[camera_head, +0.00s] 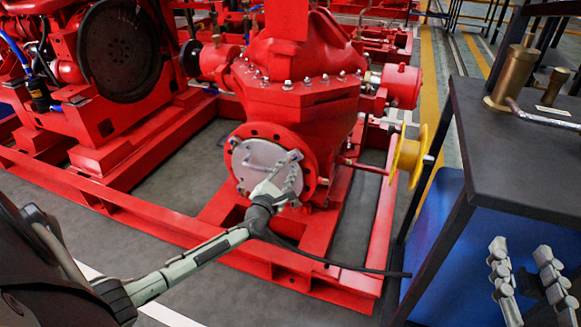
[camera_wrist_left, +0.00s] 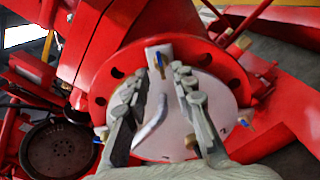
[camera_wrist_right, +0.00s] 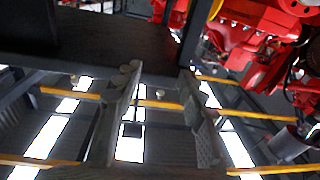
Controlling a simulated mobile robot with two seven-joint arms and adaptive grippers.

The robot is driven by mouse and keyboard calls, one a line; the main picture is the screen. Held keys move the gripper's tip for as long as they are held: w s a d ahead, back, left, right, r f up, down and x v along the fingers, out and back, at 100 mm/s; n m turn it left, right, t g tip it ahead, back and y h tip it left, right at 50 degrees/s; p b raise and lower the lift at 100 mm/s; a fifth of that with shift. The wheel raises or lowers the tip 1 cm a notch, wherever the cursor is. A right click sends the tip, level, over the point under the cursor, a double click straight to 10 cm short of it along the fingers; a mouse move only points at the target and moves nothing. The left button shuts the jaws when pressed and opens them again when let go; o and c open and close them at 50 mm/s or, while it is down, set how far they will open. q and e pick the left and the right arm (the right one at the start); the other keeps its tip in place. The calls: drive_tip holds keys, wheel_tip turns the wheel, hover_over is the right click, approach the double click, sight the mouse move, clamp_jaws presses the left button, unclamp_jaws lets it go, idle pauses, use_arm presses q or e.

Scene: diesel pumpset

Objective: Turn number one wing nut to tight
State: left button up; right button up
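A round silver cover plate (camera_head: 262,165) sits on the red pump flange, and it also shows in the left wrist view (camera_wrist_left: 205,105), with a bent grey handle (camera_wrist_left: 151,125). A "2" shows near the lower right; I cannot read a "1". My left gripper (camera_wrist_left: 158,80) is open in front of the plate, its fingertips either side of the top wing nut, with no clear contact. My right gripper (camera_head: 525,262) is open and empty.
A dark table (camera_head: 520,155) with brass parts stands at right, with a blue panel (camera_head: 440,240) below; my right gripper is beside it. A yellow handwheel (camera_head: 407,157) sticks out right of the pump. The red base frame (camera_head: 130,212) runs along the floor.

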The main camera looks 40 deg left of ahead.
sight(293, 159)
use_arm(q)
drive_tip(key=shift+x, duration=1.2)
drive_tip(key=shift+d, duration=0.1)
use_arm(e)
drive_tip(key=r, duration=0.1)
drive_tip(key=t, duration=0.1)
drive_tip(key=a+r, duration=0.1)
drive_tip(key=shift+s+r+y, duration=0.3)
drive_tip(key=shift+r+y, duration=0.05)
drive_tip(key=shift+y, duration=0.05)
use_arm(q)
drive_tip(key=shift+c, duration=0.6)
clamp_jaws()
